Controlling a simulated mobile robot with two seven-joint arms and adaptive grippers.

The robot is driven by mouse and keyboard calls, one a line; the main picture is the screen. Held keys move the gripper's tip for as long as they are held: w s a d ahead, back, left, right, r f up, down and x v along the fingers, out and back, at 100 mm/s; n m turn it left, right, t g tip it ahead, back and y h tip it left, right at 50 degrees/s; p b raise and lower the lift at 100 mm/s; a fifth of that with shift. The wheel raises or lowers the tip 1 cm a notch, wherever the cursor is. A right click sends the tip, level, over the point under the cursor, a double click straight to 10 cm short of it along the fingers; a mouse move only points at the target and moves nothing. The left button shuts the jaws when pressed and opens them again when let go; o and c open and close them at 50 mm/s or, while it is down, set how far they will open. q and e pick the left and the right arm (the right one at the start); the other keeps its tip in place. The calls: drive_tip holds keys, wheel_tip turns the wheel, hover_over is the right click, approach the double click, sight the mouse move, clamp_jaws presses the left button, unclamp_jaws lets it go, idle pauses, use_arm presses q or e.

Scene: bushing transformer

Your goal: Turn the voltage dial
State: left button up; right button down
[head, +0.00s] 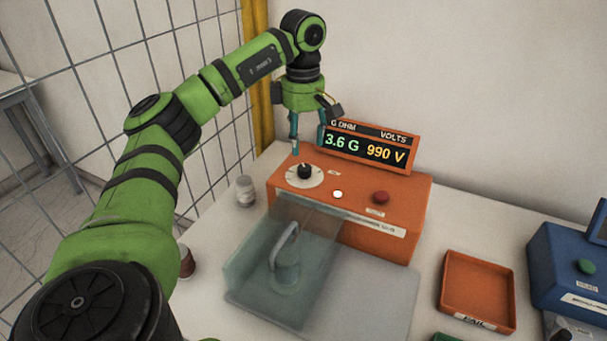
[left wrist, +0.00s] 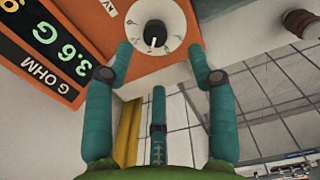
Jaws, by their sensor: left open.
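The voltage dial (head: 304,171) is a black knob on a round white plate, on top of the orange tester (head: 345,215) at its left end. The tester's display (head: 370,148) reads 3.6 G and 990 V. My left gripper (head: 308,147) points down above the dial, open and empty. In the left wrist view the dial (left wrist: 154,36) lies just beyond and between the spread teal fingertips (left wrist: 163,62), apart from them. My right gripper is not in view.
A clear guard (head: 262,250) with a grey handle stands before the tester. A red button (head: 380,197) and a white lamp (head: 337,194) sit right of the dial. An orange FAIL tray (head: 476,323) and a blue device (head: 570,270) are at right. A wire fence (head: 150,75) runs at left.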

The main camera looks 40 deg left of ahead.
sight(304, 167)
use_arm(q)
drive_tip(key=f, duration=0.2)
drive_tip(key=f+p, duration=0.1)
drive_tip(key=f, duration=0.1)
drive_tip(key=shift+w+a, duration=0.15)
drive_tip(key=shift+w, duration=0.2)
wheel_tip(304, 167, down, 3)
drive_tip(key=shift+f+p, duration=0.15)
drive_tip(key=shift+p, duration=0.3)
drive_tip(key=shift+f, duration=0.55)
drive_tip(key=c, duration=1)
clamp_jaws()
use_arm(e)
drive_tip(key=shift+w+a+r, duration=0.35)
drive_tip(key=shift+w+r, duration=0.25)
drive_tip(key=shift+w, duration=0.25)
